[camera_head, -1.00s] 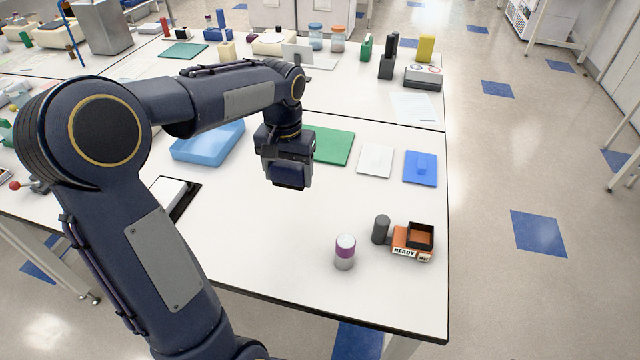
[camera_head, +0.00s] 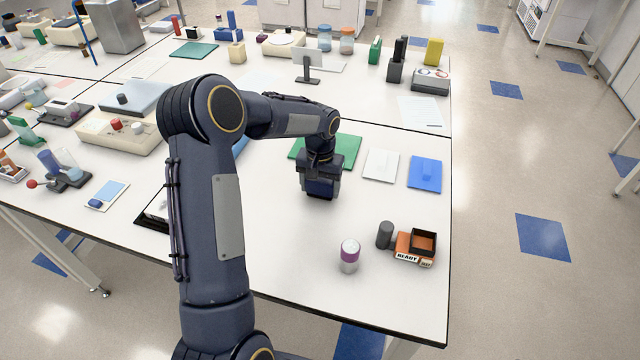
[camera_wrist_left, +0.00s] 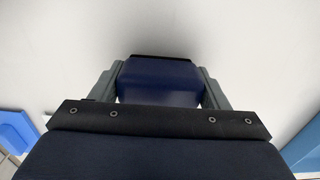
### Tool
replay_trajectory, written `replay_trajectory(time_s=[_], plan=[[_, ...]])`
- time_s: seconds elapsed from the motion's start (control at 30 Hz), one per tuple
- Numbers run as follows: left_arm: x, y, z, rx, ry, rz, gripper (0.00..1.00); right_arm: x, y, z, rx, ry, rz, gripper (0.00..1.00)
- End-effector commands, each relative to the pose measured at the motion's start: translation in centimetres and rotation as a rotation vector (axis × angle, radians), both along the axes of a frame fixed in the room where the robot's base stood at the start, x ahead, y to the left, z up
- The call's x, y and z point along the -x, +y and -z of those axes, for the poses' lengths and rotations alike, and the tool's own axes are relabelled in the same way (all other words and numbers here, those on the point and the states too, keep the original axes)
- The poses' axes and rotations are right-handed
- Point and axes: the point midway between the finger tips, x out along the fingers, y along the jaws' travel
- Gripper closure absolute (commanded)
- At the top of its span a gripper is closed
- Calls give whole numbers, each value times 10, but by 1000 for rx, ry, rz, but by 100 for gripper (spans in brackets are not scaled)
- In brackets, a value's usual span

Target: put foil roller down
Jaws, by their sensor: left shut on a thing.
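My left gripper (camera_head: 319,190) hangs over the white table, just in front of the green mat (camera_head: 345,150). In the left wrist view its two grey fingers (camera_wrist_left: 160,90) are shut on a dark blue block-like thing, taken as the foil roller (camera_wrist_left: 158,78). In the head view the roller (camera_head: 320,188) shows as a dark blue piece under the wrist, largely merged with the gripper. White tabletop lies beyond it in the wrist view; whether it touches the table I cannot tell. My right gripper is out of view.
A white pad (camera_head: 381,165) and a blue pad (camera_head: 425,174) lie to the right. A purple-banded tube (camera_head: 349,256), a dark cylinder (camera_head: 385,235) and an orange box (camera_head: 415,246) stand near the front right. The table between them and my gripper is clear.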

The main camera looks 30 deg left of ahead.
Motion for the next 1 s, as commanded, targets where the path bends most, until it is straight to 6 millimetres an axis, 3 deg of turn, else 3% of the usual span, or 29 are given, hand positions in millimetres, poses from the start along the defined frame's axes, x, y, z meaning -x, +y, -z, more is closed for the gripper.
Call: replay_trajectory(time_s=[0.27, 0.3, 0.47, 0.83, 1.0], plan=[[0, 0, 3, 0, -2, 0, 52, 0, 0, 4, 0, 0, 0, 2], [0, 0, 3, 0, -1, 0, 30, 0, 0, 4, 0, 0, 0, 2], [0, 0, 2, 0, -1, 0, 9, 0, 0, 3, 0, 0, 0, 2], [0, 0, -4, -1, -3, 0, 9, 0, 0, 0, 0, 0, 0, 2], [-1, 0, -31, -1, -7, 0, 9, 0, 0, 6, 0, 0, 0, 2]])
